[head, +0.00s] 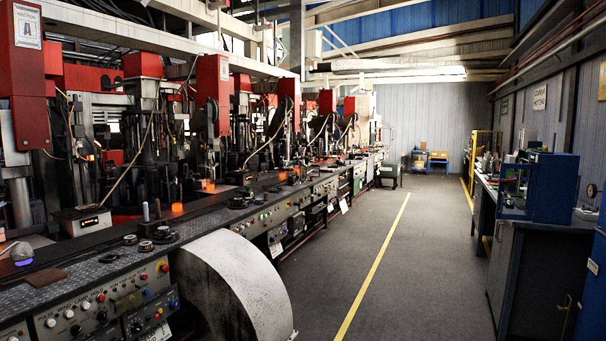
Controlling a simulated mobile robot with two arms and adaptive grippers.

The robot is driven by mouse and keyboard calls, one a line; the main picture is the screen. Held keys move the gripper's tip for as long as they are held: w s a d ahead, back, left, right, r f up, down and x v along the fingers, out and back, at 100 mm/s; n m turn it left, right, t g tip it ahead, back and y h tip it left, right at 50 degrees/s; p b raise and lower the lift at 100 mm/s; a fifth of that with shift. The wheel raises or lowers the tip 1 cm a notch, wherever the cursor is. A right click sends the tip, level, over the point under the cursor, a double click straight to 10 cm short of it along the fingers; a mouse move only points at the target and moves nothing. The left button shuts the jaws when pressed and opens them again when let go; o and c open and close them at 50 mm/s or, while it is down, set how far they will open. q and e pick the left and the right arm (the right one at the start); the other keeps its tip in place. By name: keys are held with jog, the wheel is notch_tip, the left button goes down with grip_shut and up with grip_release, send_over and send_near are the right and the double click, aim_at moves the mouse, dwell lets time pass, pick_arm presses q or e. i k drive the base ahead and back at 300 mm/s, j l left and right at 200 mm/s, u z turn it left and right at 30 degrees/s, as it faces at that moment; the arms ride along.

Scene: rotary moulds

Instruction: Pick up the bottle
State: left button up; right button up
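I cannot make out a bottle for sure in the head view. Small upright things (486,162) stand on the workbench at the right, too small to tell apart. Two small upright cylinders (146,211) stand on the machine ledge at the left, and I cannot tell what they are. Neither of my grippers is in view.
A long row of red and grey moulding machines (215,95) lines the left side. A big pale drum-shaped cover (240,285) juts into the aisle. The dark workbench (520,270) with a blue box (553,188) stands at the right. The grey floor (420,270) between them is clear.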

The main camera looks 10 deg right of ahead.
aim_at(302, 168)
jog(key=i+l+z, duration=0.15)
jog(key=i, duration=0.2)
jog(key=i+l+z, duration=0.2)
jog(key=i+z, duration=0.45)
jog(key=i, duration=4.7)
jog(key=i+l+u, duration=0.2)
jog(key=i, duration=0.3)
jog(key=i+l+u, duration=0.15)
jog(key=i, duration=0.3)
jog(key=i+l+u, duration=0.2)
jog(key=i, duration=0.3)
jog(key=i+l+u, duration=0.15)
jog(key=i+u, duration=0.15)
jog(key=u, duration=0.15)
jog(key=i+l+u, duration=0.25)
jog(key=u, duration=0.15)
jog(key=i+l+u, duration=0.2)
jog(key=l+u, duration=0.25)
jog(key=i+l+u, duration=0.15)
jog(key=u, duration=0.25)
jog(key=l+u, duration=0.45)
jog(key=i+l, duration=0.05)
jog(key=l, duration=0.05)
